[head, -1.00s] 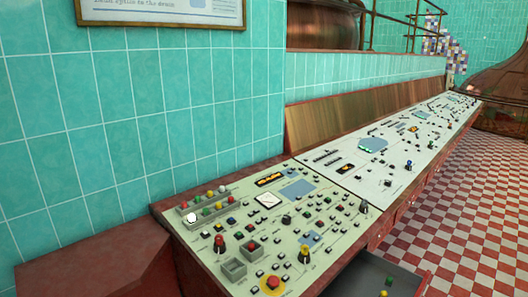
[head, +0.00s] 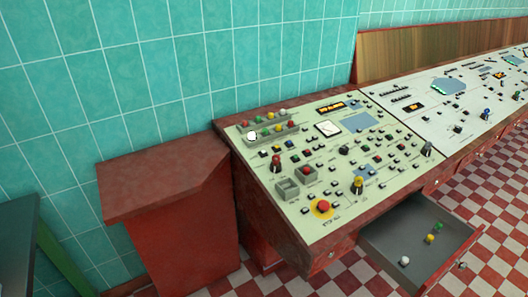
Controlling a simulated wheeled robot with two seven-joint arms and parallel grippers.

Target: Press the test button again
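The control panel (head: 290,214) is a pale sloped console top covered in small buttons, knobs and displays. A large red mushroom button (head: 323,206) on a yellow ring sits near its front edge. A red button in a small grey box (head: 307,174) is just behind it, beside an empty grey box (head: 287,189). A row of coloured lamps (head: 267,130) runs along the panel's upper left, and one at its left end is bright white. I cannot tell from the labels which one is the test button. Neither of my grippers is in view.
An open drawer (head: 395,247) sticks out below the panel, holding several small coloured pieces. A lower red side block (head: 165,185) stands to the left. A dark table edge (head: 18,240) shows at far left. Checkered floor (head: 500,190) is clear at right.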

